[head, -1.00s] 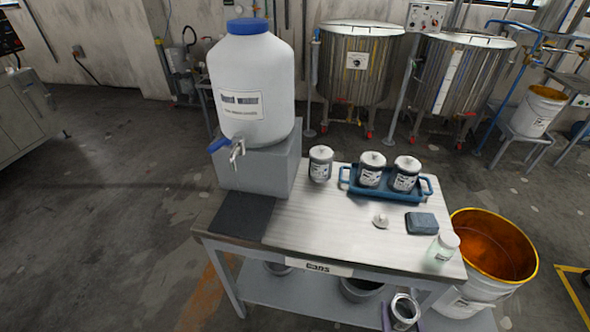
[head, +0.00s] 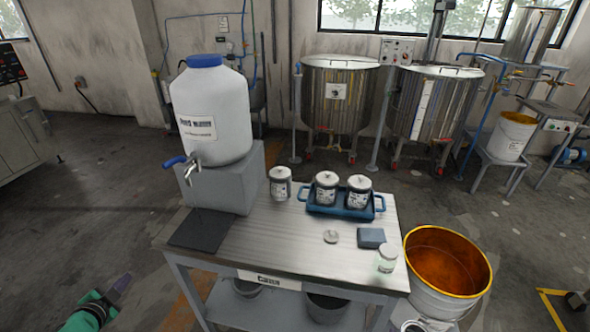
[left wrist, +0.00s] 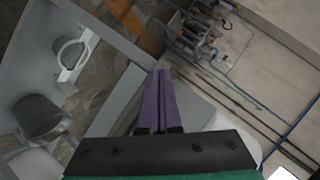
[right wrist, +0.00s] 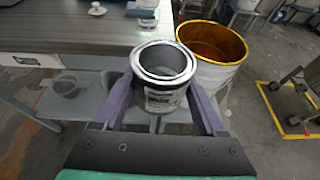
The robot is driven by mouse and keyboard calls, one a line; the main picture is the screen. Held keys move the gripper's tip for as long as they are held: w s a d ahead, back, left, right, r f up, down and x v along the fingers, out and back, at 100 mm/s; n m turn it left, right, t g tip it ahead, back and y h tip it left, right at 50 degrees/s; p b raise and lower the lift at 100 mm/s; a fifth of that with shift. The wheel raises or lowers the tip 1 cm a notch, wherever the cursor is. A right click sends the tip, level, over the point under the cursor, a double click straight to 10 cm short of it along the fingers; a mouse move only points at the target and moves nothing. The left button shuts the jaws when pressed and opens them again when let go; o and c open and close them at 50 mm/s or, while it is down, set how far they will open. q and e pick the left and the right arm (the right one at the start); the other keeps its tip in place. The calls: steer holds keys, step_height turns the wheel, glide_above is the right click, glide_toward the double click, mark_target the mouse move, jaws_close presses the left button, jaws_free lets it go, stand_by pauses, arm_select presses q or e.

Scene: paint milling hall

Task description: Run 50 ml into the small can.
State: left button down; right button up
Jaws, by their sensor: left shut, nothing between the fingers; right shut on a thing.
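The small can (right wrist: 162,78) is a metal can with a dark, lettered label and an open top. My right gripper (right wrist: 163,100) is shut around it, one purple finger on each side, and holds it upright near the table's front. Its inside looks grey; I cannot tell whether it holds anything. The white drum (head: 211,115) with a blue cap stands on a grey block on the table. Its tap (head: 193,171) has a blue handle and points over the table's left end. My left gripper (head: 122,284) is shut and empty, left of the table; its fingers (left wrist: 160,100) touch each other.
A dark mat (head: 201,231) lies below the tap. A lidded can (head: 280,184), a blue tray (head: 341,213) with two lidded cans, a loose lid (head: 331,237), a blue block (head: 371,238) and a jar (head: 387,259) are on the table (head: 265,240). An orange-lined bucket (head: 445,290) stands at right.

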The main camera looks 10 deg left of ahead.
steer(key=shift+w+d+r, duration=0.1)
steer(key=shift+d+r, duration=0.05)
steer(key=shift+r, duration=0.35)
arm_select(q)
steer(key=w+d+r+m+t+h, duration=0.2)
steer(key=w+d+r+m, duration=0.15)
steer(key=r, duration=0.55)
steer(key=w+d+r+m+t+h, duration=0.25)
steer(key=d+r, duration=0.25)
steer(key=r, duration=0.4)
steer(key=w+d+r+m+t+h, duration=0.1)
steer(key=w+d+r+m, duration=0.3)
steer(key=r, duration=0.5)
arm_select(e)
steer(key=shift+w+r, duration=0.1)
steer(key=shift+r, duration=0.3)
arm_select(q)
steer(key=b, duration=0.1)
glide_toward(181, 159)
steer(key=w+d+r, duration=0.1)
steer(key=w+d, duration=0.3)
steer(key=d, duration=0.1)
arm_select(e)
steer(key=shift+f, duration=0.5)
steer(key=shift+r, duration=0.3)
arm_select(q)
steer(key=shift+n, duration=0.3)
steer(key=a, duration=0.2)
steer(key=w+a+f, duration=0.1)
steer(key=a, duration=0.1)
